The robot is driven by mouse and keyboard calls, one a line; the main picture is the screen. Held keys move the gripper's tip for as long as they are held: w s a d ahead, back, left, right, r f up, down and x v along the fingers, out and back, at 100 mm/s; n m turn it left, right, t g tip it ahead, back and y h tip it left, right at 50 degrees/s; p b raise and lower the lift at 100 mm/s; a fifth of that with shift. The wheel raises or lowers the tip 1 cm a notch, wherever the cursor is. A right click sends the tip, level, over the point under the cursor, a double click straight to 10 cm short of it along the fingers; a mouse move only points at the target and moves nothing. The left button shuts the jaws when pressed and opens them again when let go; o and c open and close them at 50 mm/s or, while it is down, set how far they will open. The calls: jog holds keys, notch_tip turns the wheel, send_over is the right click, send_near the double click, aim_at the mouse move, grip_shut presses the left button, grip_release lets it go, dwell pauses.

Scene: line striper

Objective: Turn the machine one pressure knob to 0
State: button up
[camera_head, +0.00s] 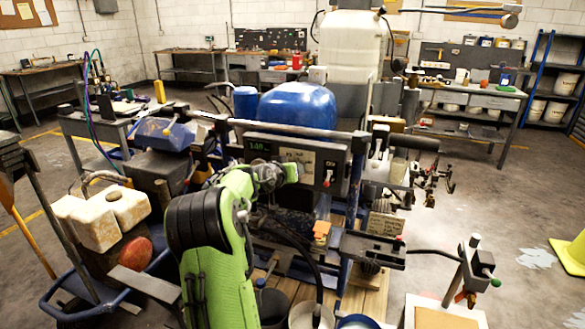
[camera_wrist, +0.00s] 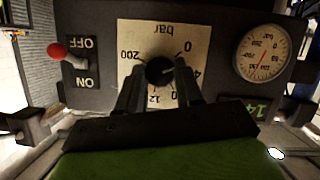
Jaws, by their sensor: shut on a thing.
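The machine's control panel (camera_head: 331,157) faces me in the middle of the head view. In the wrist view, which looks upside down, the black pressure knob (camera_wrist: 159,70) sits on a pale dial plate (camera_wrist: 205,32) marked "bar". The plate's 0 is at the upper right and 200 at the upper left. My gripper (camera_wrist: 159,82) has one finger on each side of the knob and is shut on it. In the head view my gripper (camera_head: 288,171) reaches the panel and hides the knob. The knob's exact pointer direction is too dark to tell.
A round gauge (camera_wrist: 262,52) with a red needle and a partly hidden green display (camera_wrist: 258,108) are right of the dial. A red-tipped OFF/ON switch (camera_wrist: 58,50) is left. A blue tank (camera_head: 298,104) stands behind the panel. A cart with white jugs (camera_head: 128,207) is at left.

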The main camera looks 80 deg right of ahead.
jog(key=shift+w+f+n+g+p, duration=0.15)
jog(key=shift+n+g+p, duration=0.7)
jog(key=shift+n, duration=0.75)
jog(key=o, duration=1)
jog(key=shift+o, duration=0.2)
jog(key=v, duration=1.5)
jog(key=shift+w+a+p, duration=0.2)
jog(key=shift+a+p, duration=0.1)
jog(key=shift+a, duration=0.05)
